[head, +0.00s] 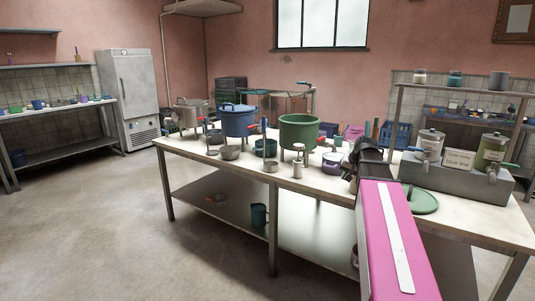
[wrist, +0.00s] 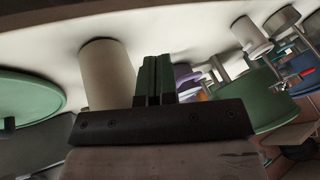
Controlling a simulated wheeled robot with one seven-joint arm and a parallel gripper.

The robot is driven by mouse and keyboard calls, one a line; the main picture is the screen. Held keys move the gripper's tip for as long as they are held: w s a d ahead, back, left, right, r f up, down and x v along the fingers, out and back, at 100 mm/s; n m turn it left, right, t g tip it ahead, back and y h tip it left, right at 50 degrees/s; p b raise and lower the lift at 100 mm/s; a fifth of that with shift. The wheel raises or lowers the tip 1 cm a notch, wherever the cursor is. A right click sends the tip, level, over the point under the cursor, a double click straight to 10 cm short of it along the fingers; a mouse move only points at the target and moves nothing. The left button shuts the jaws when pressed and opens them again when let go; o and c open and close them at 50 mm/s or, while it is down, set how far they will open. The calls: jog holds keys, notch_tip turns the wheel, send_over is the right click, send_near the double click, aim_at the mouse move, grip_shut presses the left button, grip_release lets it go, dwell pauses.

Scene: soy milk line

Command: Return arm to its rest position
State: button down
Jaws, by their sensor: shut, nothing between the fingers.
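My arm reaches over the right part of the steel work table (head: 325,189) in the head view. My gripper's dark end is above the table, largely hidden by the arm. In the wrist view my gripper (wrist: 153,62) shows its two green fingers pressed together with nothing between them. A pale cylinder (wrist: 107,75) stands close to the left of the fingers in that view. A green round lid (wrist: 28,95) lies farther left; it also shows in the head view (head: 424,201), right of my arm.
A green pot (head: 298,132), a blue pot (head: 238,121) and a steel pot (head: 186,117) stand on the table with small bowls. Two canisters (head: 429,143) (head: 492,149) sit on a grey stand (head: 455,180) at right, below a shelf (head: 460,91). Floor at left (head: 90,225) is clear.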

jog(key=s+a+f+n+g+h, duration=0.1)
jog(key=s+a+f, duration=0.3)
jog(key=s+f, duration=0.3)
jog(key=s+a+f+n+g, duration=0.1)
jog(key=s+a+f, duration=0.4)
jog(key=f, duration=0.6)
jog(key=s+a+f+n+g+h, duration=0.1)
jog(key=s+a+f+g, duration=0.2)
jog(key=s+f, duration=0.5)
jog(key=shift+s+a+f+h, duration=0.3)
jog(key=shift+a+f, duration=0.45)
jog(key=shift+a, duration=0.15)
